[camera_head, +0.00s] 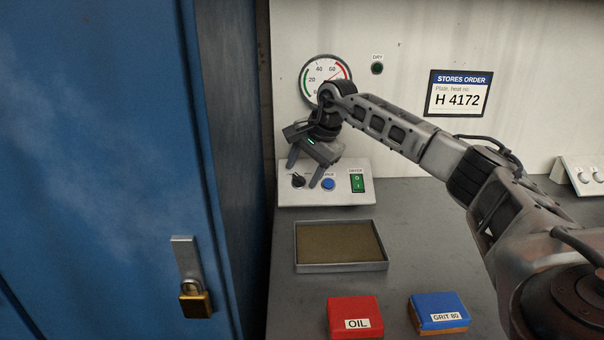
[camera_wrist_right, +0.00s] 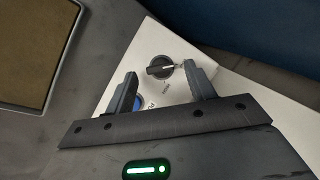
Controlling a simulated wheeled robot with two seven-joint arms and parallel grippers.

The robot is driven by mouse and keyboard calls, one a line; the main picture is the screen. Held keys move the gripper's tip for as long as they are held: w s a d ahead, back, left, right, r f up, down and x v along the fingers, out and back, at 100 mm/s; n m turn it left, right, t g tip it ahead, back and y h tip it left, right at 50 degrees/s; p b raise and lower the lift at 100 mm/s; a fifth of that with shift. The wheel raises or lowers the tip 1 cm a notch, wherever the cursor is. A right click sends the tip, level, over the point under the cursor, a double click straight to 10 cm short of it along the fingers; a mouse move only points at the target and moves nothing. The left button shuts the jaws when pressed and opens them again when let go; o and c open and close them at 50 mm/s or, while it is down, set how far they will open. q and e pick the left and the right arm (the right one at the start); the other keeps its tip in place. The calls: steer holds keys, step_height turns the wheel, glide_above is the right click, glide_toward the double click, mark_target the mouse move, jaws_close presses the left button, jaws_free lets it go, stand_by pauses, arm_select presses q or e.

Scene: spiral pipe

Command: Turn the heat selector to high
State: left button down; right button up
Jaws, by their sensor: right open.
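The heat selector (camera_head: 298,181) is a small black rotary knob with a pale pointer line on a light grey control box (camera_head: 345,195). In the right wrist view the knob (camera_wrist_right: 160,67) shows just beyond and between the two fingers, with a printed label beside it that is too small to read fully. My right gripper (camera_head: 308,177) is open and empty in front of the box, with its fingers apart around the knob's area. It also shows in the right wrist view (camera_wrist_right: 163,88). I cannot tell whether a finger touches the knob. My left gripper is not in view.
A blue button (camera_head: 328,184) and a green dryer switch (camera_head: 357,183) sit right of the knob. A shallow tray (camera_head: 341,267) lies in front. Red OIL (camera_head: 355,315) and blue GRIT 80 (camera_head: 438,311) blocks are nearer. A blue cabinet (camera_head: 100,150) stands close on the left.

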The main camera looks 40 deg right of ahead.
steer(key=shift+w+f, duration=0.3)
steer(key=shift+f, duration=0.35)
steer(key=c, duration=1)
